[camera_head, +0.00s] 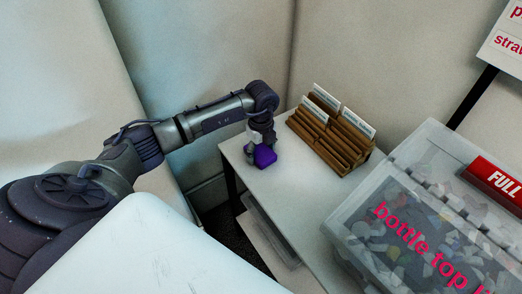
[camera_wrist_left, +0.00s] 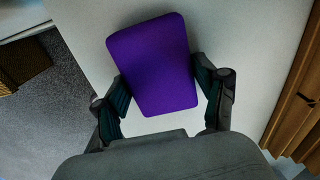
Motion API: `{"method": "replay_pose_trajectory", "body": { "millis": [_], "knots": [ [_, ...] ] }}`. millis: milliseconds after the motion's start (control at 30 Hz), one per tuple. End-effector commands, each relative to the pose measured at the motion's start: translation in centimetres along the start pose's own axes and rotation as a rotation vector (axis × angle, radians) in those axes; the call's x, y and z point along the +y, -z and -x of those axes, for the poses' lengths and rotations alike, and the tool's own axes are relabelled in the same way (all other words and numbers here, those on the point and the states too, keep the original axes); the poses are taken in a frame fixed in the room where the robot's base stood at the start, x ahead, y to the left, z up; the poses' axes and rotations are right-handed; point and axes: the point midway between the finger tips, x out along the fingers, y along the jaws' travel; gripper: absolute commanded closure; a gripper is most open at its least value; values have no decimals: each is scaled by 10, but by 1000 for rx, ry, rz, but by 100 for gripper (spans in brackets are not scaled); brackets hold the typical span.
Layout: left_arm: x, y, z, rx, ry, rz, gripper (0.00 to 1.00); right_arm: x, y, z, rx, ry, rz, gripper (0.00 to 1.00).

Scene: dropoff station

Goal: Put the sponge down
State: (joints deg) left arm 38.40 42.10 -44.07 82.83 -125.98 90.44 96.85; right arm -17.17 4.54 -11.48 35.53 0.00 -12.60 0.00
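The sponge is a purple block (camera_head: 265,156) near the left end of the white table (camera_head: 300,205). It also shows large in the left wrist view (camera_wrist_left: 154,62), between the two fingers. My left gripper (camera_head: 256,150) is over the table's left end, and in the wrist view its fingers (camera_wrist_left: 162,95) sit against both sides of the sponge. The gripper is shut on the sponge. Whether the sponge touches the tabletop is hard to tell. My right gripper is not in view.
A wooden file holder with white label cards (camera_head: 330,135) stands just right of the sponge. A clear bin of bottle tops (camera_head: 400,215) with a red "FULL" sign (camera_head: 494,180) fills the right side. Bare white tabletop lies in front of the file holder.

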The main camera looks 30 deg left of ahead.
Motion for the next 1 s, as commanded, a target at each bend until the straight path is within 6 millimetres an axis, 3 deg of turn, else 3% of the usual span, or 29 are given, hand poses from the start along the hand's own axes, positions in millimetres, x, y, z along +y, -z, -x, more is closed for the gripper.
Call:
{"method": "replay_pose_trajectory", "body": {
  "millis": [100,467,667,1000],
  "knots": [
    [0,0,0,0,0,0,8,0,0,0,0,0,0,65],
    [0,0,-2,1,0,0,8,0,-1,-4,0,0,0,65],
    [0,-3,28,-3,5,1,8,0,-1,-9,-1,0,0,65],
    [3,-11,105,-1,5,0,8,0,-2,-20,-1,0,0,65]
  ]
}}
